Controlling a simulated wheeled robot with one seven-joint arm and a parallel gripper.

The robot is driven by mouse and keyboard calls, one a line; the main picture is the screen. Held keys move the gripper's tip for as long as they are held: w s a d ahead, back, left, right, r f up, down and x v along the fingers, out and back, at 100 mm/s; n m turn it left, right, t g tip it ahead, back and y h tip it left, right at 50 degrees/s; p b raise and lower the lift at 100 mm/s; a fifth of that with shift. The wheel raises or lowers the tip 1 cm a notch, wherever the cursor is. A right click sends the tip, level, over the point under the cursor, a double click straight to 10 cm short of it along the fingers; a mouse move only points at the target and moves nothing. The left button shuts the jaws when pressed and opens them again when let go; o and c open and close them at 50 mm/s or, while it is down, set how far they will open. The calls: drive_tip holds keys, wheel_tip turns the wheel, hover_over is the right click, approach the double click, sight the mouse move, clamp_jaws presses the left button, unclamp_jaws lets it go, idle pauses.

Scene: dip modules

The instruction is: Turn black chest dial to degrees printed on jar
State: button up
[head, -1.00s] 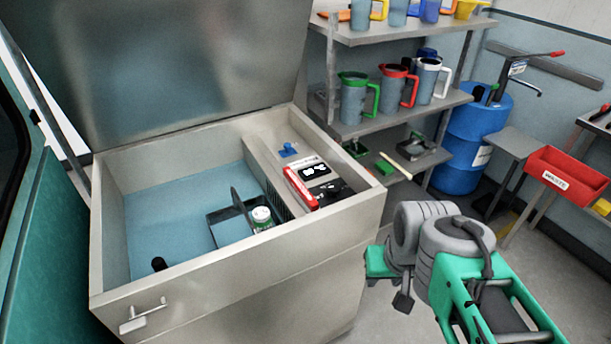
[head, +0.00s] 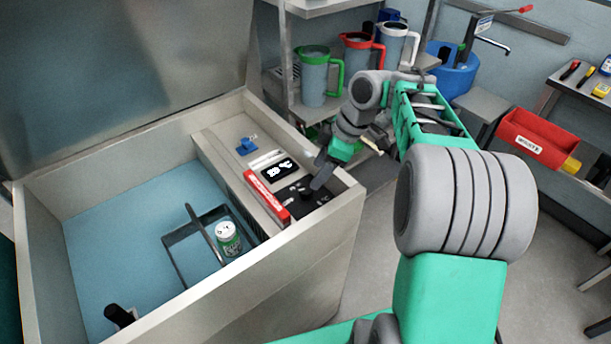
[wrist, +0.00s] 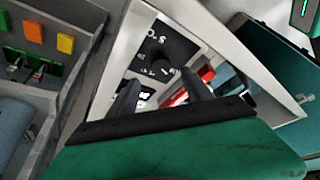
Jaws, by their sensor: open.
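The open metal chest (head: 35,240) has a control strip on its right side. On it a black dial (head: 306,194) sits on a dark panel near the front right corner, partly hidden by my gripper. A small display (head: 279,168) beside it shows digits and °C, too small to read surely. My gripper (head: 320,181) is open just above the dial. In the wrist view the dark dial panel (wrist: 178,50) lies just beyond my two open fingers (wrist: 161,78).
A red bar (head: 266,197) and a blue knob (head: 246,146) are on the control strip. A black post (head: 120,316) rises at the bath's front. Pitchers (head: 314,75) stand on a shelf behind; a red bin (head: 538,138) is at right.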

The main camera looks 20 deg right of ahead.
sight(306, 188)
drive_tip(key=x, duration=0.7)
drive_tip(key=shift+s+a+r, duration=0.1)
clamp_jaws()
idle(0.3)
